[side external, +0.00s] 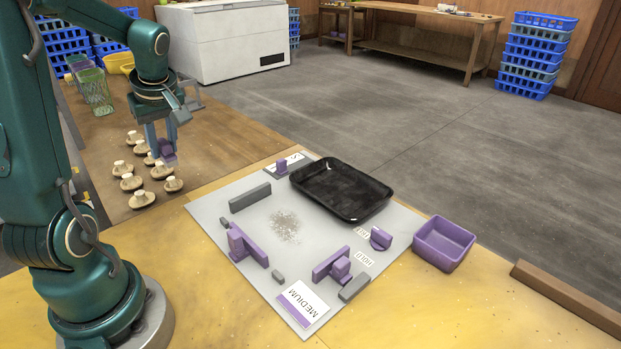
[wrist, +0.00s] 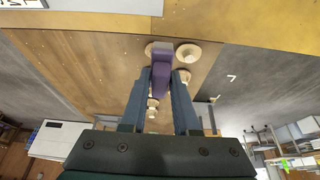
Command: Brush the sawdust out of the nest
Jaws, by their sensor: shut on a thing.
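My gripper (side external: 163,153) is shut on a purple block-like piece (side external: 167,147) and holds it above the mushrooms at the left. In the wrist view the purple piece (wrist: 161,72) sits between the two fingers and sticks out past their tips; I cannot tell whether it has bristles. A loose patch of sawdust (side external: 285,226) lies on the grey mat (side external: 236,197), in the nest space between grey and purple stop blocks (side external: 251,198). A black tray (side external: 371,210) lies at the mat's back right, apart from the sawdust. My gripper is well to the left of the sawdust.
Several pale mushrooms (side external: 142,199) lie on the brown board below my gripper. Purple fixtures (side external: 247,245) and (side external: 331,264) stand up from the mat. A purple bin (side external: 444,244) stands right of the mat. A MEDIUM card (side external: 302,303) lies at its front.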

